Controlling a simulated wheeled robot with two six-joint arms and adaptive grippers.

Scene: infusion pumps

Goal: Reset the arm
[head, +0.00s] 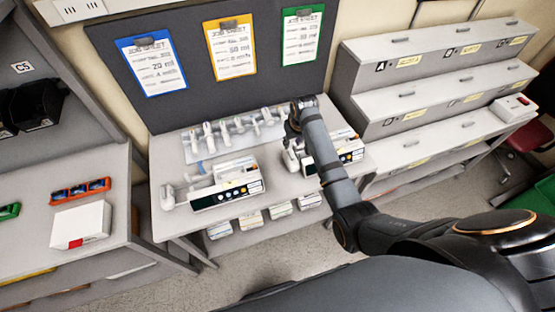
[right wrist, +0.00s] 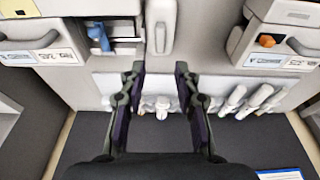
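My right arm reaches in from the lower right of the head view over the middle table. Its gripper (head: 300,112) is above the back of that table, near a clear tray of white syringes (head: 235,132). In the right wrist view my right gripper (right wrist: 160,70) has its two dark fingers apart, with nothing held between them. A white rounded bar (right wrist: 161,28) lies beyond the fingertips; I cannot tell whether it touches anything. My left gripper is not in view.
An infusion pump (head: 228,188) stands on the table's left; another (head: 349,147) is partly behind my arm. Job sheets (head: 151,67) hang on the dark board behind. A stepped grey shelf (head: 420,95) stands right. A white box (head: 82,222) sits on the left table.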

